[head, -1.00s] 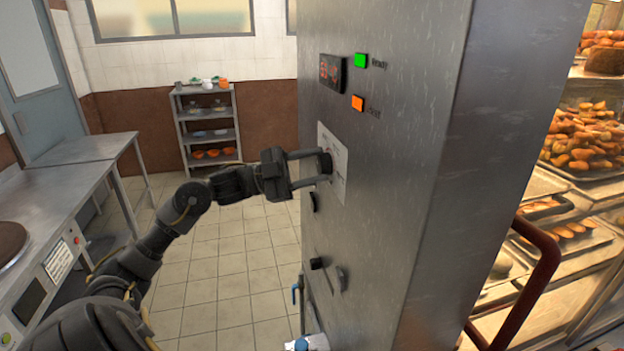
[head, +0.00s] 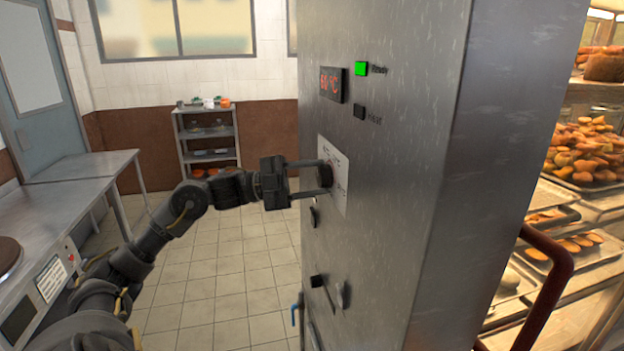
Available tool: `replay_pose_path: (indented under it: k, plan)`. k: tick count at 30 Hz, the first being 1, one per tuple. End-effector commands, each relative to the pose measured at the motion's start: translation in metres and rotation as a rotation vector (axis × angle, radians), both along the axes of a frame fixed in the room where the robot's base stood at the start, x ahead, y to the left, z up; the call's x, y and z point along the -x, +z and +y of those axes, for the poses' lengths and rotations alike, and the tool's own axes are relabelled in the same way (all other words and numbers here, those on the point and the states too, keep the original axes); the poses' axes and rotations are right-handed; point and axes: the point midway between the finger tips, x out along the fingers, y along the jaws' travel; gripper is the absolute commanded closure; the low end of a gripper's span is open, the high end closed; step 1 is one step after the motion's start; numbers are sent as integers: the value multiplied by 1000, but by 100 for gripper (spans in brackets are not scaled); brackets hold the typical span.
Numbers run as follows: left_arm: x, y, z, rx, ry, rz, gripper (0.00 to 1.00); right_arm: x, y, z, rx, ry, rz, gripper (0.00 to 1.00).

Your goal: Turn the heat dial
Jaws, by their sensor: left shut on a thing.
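The heat dial (head: 325,175) is a dark round knob on a white marked plate (head: 341,183) on the steel cabinet's front. My left gripper (head: 322,178) reaches it from the left, shut on the dial with a finger above and a finger below. Above the plate, a display (head: 331,84) shows red digits ending in °C. The green Ready light (head: 361,69) is lit. The Heat light (head: 360,112) below it is dark. My right gripper is not in view.
The tall steel cabinet (head: 420,230) fills the middle. More dark knobs and handles (head: 317,281) sit lower on its front. A counter (head: 60,215) stands at left and a shelf rack (head: 207,140) at the back. A red rail (head: 545,290) and bread trays are at right. The tiled floor is clear.

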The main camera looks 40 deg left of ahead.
Motion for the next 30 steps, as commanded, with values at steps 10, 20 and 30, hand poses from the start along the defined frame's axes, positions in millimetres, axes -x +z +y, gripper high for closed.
replay_pose_path:
  k: [10, 20, 30]
  plan:
    - [0, 0, 0, 1, 0, 1, 34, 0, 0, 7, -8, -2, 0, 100]
    - [11, -9, 17, -1, 3, 3, 34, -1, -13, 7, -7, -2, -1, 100]
    - [47, -20, 66, 1, 1, 2, 34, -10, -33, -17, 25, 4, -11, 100]
